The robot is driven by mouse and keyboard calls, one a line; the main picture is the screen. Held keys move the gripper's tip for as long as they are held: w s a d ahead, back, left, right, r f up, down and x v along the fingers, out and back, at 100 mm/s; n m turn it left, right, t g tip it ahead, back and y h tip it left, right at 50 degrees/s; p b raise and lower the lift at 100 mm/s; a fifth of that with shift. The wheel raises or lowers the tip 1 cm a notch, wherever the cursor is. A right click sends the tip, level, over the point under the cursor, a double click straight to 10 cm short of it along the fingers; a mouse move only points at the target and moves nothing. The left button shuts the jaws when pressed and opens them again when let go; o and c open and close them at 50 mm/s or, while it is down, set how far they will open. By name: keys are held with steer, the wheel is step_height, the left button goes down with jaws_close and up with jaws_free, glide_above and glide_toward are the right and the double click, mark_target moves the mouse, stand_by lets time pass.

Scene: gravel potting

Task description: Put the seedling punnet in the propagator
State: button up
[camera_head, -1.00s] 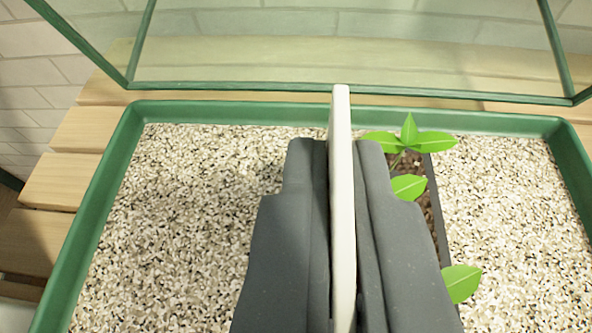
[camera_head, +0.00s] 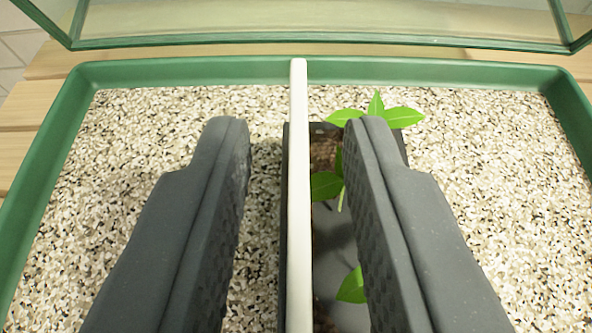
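The seedling punnet (camera_head: 323,129) is a dark, narrow tray with brown soil and several green-leaved seedlings (camera_head: 376,113). It sits on the gravel inside the green propagator tray (camera_head: 180,70), right of centre. A cream upright strip (camera_head: 298,190) runs along the punnet's left side, from the bottom of the view to near the tray's back rim. My gripper (camera_head: 298,128) is open, with one dark finger on each side of the strip and a visible gap to both. The right finger hides part of the punnet and its plants.
Speckled gravel (camera_head: 130,160) fills the tray and is bare to the left and right. A clear green-framed lid (camera_head: 320,38) stands behind the tray's back rim. Wooden slats (camera_head: 22,105) lie under and beside the tray.

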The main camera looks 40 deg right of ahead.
steer(key=p+v, duration=0.2)
steer(key=v, duration=1)
steer(key=shift+f, duration=0.1)
steer(key=s+d+r+n+t+y, duration=0.1)
steer(key=s+r, duration=0.4)
steer(key=r, duration=0.6)
steer(key=s+d+r+n+t+y, duration=0.2)
steer(key=s+r, duration=0.4)
steer(key=r, duration=0.5)
steer(key=s+d+r+n+t+y, duration=0.1)
steer(key=s+d+r+n+y, duration=0.2)
steer(key=r, duration=0.8)
steer(key=s+n+y, duration=0.1)
steer(key=s, duration=0.1)
steer(key=shift+s+d+r+t+y, duration=0.3)
steer(key=shift+s+d+r+y, duration=0.05)
steer(key=shift+y, duration=0.05)
step_height(320, 180, up, 8)
steer(key=p, duration=0.8)
